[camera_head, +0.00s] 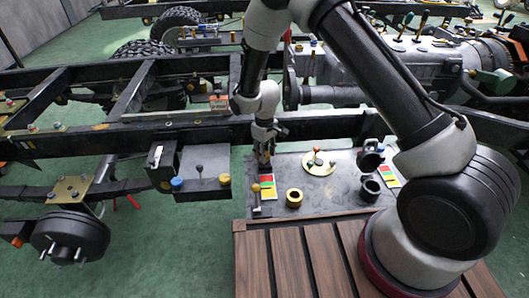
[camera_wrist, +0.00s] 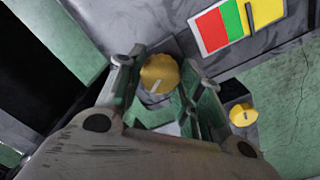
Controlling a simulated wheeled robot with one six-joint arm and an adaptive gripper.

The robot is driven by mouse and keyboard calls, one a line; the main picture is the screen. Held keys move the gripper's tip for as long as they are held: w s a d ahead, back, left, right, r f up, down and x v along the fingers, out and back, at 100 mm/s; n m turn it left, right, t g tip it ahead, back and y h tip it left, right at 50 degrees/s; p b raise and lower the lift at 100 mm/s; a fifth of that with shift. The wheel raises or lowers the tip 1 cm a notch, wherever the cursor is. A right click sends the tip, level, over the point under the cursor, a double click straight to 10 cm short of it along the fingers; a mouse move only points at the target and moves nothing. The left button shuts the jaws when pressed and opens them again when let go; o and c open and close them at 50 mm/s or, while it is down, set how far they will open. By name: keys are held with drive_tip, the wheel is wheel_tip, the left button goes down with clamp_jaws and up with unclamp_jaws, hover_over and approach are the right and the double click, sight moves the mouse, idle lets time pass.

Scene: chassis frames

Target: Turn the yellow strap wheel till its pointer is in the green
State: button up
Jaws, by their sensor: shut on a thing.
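The yellow strap wheel (camera_wrist: 158,72) sits between the two fingers of my gripper (camera_wrist: 166,76) in the wrist view; a pale mark shows on its face. My gripper is shut on it. Beside the wheel is a red, green and yellow scale card (camera_wrist: 212,30). A dark pointer (camera_wrist: 250,17) lies over its yellow part, close to the green edge. In the head view my gripper (camera_head: 264,162) is at the left rear of the grey panel, just behind the card (camera_head: 268,187). The wheel cannot be made out there.
A second yellow knob (camera_wrist: 243,115) lies to the right in the wrist view. The grey panel (camera_head: 330,200) also carries a yellow-topped lever (camera_head: 256,189), a brass ring (camera_head: 294,197), a cream dial (camera_head: 320,168) and black fittings. A dark chassis rail (camera_head: 180,132) runs behind.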

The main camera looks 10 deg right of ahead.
drive_tip(key=shift+m, duration=0.7)
drive_tip(key=o, duration=1)
drive_tip(key=shift+o, duration=0.2)
wheel_tip(320, 180, up, 12)
